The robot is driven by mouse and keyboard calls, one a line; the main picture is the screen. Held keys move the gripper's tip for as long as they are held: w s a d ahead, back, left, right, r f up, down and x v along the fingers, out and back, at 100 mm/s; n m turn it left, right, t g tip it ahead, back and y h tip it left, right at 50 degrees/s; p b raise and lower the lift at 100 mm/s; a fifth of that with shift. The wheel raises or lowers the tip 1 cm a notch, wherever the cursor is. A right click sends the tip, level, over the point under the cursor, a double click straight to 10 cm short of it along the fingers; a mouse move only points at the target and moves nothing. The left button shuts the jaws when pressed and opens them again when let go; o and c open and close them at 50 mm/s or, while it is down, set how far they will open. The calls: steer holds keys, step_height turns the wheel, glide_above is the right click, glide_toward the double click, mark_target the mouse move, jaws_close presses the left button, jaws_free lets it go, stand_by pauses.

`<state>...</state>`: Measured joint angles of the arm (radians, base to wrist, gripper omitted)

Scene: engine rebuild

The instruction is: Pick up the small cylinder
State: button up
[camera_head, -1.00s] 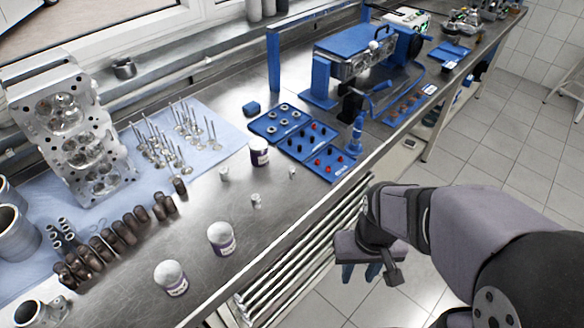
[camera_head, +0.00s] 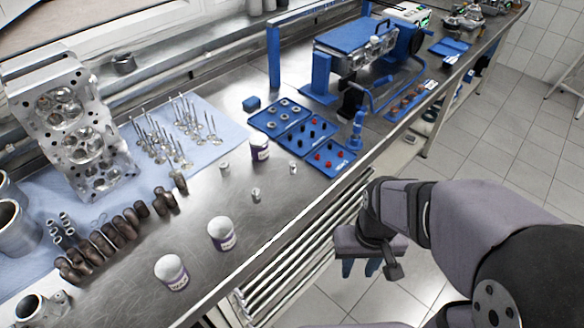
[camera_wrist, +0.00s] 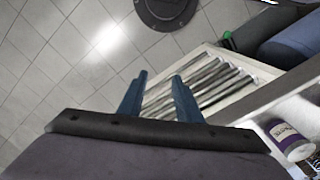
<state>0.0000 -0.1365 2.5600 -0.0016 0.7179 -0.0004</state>
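Three small metal cylinders stand upright on the steel bench in the head view: one (camera_head: 224,169) left of a white-and-purple tub, one (camera_head: 256,194) nearer the front edge, and a smaller one (camera_head: 293,167) near the blue trays. I cannot tell which one the task names. My gripper (camera_head: 360,268) is off the bench's front edge, to the right of and apart from all three cylinders. In the wrist view its two blue fingers (camera_wrist: 160,78) are spread with nothing between them. No small cylinder can be made out in the wrist view.
White-and-purple tubs (camera_head: 260,147) (camera_head: 222,234) (camera_head: 171,272) stand near the cylinders. Blue trays (camera_head: 322,158) with small parts, valves (camera_head: 172,150), a cylinder head (camera_head: 80,140) and dark camshaft-like parts (camera_head: 105,240) crowd the bench. The front edge has clear steel.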

steer(key=shift+o, duration=0.7)
